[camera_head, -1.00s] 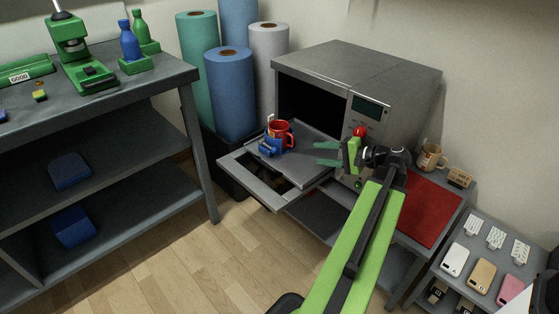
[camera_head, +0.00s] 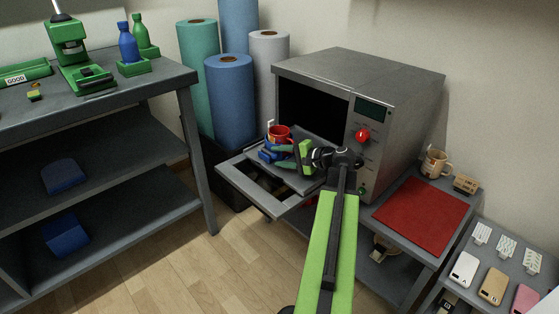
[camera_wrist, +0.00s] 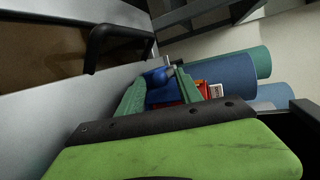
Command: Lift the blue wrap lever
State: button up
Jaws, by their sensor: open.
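The red mug (camera_head: 281,132) stands on the pulled-out tray in front of the oven-like machine. The blue wrap lever (camera_head: 267,155) is on the mug's near left side; part of it is behind my fingers. My gripper (camera_head: 279,157) is open with its teal fingers reaching left at the blue part. In the wrist view, the blue lever part (camera_wrist: 160,78) shows between my two open fingers (camera_wrist: 158,92), with red (camera_wrist: 190,93) of the mug behind it. I cannot tell whether either finger touches the blue part.
The grey machine (camera_head: 400,85) stands open behind the tray (camera_head: 235,172). A dark handle (camera_wrist: 103,40) shows in the wrist view. Blue and teal rolls (camera_head: 230,100) stand behind the tray. A red mat (camera_head: 420,210) and tan mug (camera_head: 435,163) are at the right.

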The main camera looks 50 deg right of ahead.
jog(key=shift+c, duration=0.2)
grip_shut()
dwell(1.2)
